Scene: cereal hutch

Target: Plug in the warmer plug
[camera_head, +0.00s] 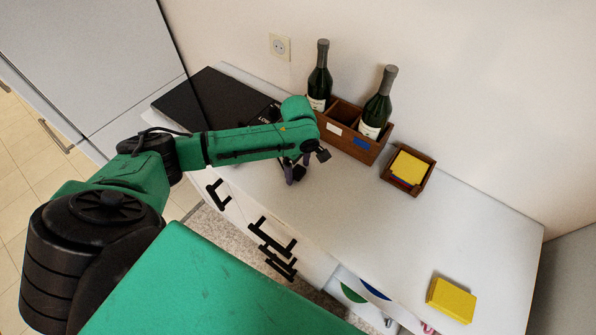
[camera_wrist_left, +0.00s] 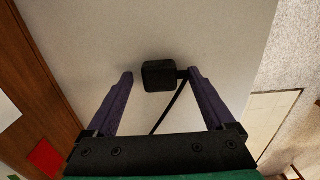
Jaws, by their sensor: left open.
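A small black block that looks like the plug (camera_wrist_left: 158,76) lies on the white counter in the left wrist view, with a thin black cable (camera_wrist_left: 168,107) running from its right side. My left gripper (camera_wrist_left: 160,75) is open, its two purple fingers on either side of the block. A gap shows at the left finger; I cannot tell whether the right finger touches. In the head view the left gripper (camera_head: 296,174) is low over the counter, in front of the wooden bottle box. The wall socket (camera_head: 279,46) is empty. A black flat plate, perhaps the warmer (camera_head: 205,97), is partly behind my arm.
A wooden box (camera_head: 362,150) holds two dark bottles (camera_head: 319,78) (camera_head: 378,103) close behind the gripper. A smaller wooden box (camera_head: 421,181) with yellow cards stands to its right. A yellow block (camera_head: 451,299) lies near the right front. The counter (camera_head: 420,235) between is clear.

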